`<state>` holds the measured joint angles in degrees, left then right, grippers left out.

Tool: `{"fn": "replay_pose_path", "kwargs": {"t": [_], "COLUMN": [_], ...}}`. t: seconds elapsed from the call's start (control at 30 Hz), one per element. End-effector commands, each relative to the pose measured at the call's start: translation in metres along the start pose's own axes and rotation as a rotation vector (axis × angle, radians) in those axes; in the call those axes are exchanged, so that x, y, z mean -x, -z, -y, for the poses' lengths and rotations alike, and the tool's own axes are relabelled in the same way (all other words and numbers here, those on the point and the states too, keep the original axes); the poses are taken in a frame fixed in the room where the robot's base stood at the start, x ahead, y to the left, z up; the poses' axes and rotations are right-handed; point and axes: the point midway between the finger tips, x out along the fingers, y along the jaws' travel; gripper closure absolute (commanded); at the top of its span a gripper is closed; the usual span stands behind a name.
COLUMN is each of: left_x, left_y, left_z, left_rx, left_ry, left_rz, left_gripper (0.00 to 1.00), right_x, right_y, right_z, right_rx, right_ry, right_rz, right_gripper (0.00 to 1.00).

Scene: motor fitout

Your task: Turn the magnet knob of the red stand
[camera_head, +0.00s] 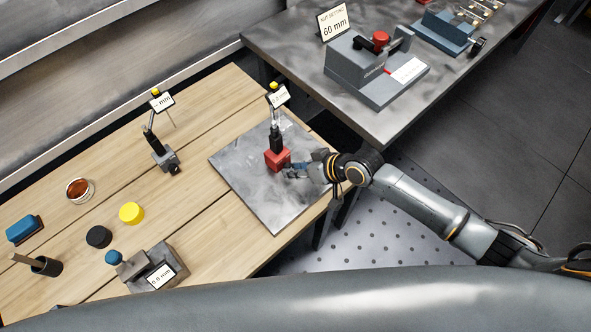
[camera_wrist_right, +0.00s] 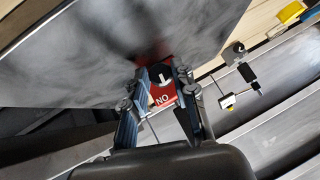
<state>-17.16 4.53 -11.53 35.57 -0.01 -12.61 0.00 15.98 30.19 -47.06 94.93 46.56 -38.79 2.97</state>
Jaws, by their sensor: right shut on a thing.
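The red stand (camera_head: 276,156) sits on a grey stone plate (camera_head: 262,207) on the wooden bench, with a black post, an arm and a small display card (camera_head: 279,97) above it. My right gripper (camera_head: 288,172) reaches in from the right at the stand's near side. In the right wrist view its fingers (camera_wrist_right: 158,80) are shut on the black magnet knob (camera_wrist_right: 161,74), which has a white pointer line. "NO" shows on the red face (camera_wrist_right: 164,95) beside the knob; any other marking is hidden. My left gripper is not in view.
A second, grey stand (camera_head: 165,160) with a display is to the left. Yellow (camera_head: 131,213) and black (camera_head: 98,237) round pieces and a grey gauge block (camera_head: 153,271) are on the bench. A grey table (camera_head: 300,50) with a "60 mm" device (camera_head: 365,72) stands behind right.

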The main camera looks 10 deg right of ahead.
Motion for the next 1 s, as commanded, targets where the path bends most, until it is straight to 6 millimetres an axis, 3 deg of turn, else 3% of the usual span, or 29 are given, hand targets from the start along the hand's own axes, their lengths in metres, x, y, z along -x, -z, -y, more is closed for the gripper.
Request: {"fn": "replay_pose_path", "kwargs": {"t": [0.4, 0.43, 0.53, 0.87, 1.0], "left_x": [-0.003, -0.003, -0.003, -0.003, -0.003], "left_y": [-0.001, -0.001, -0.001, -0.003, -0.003], "left_z": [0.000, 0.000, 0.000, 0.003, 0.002], "left_rx": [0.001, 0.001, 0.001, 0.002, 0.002], "left_ry": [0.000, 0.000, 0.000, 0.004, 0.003], "left_rz": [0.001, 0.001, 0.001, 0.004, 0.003], "left_gripper": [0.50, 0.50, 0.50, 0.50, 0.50], "right_x": [0.000, 0.000, 0.000, 0.002, 0.015], "right_y": [0.000, 0.000, 0.000, 0.000, -0.001], "right_z": [-0.001, -0.001, -0.001, -0.001, -0.002], "right_rx": [-0.023, -0.022, -0.022, -0.021, -0.020], "right_ry": [0.020, 0.020, 0.020, 0.020, 0.019], "right_rz": [0.001, 0.001, 0.001, 0.001, 0.001], "right_gripper": [1.00, 0.71, 0.50, 0.50, 0.50]}}
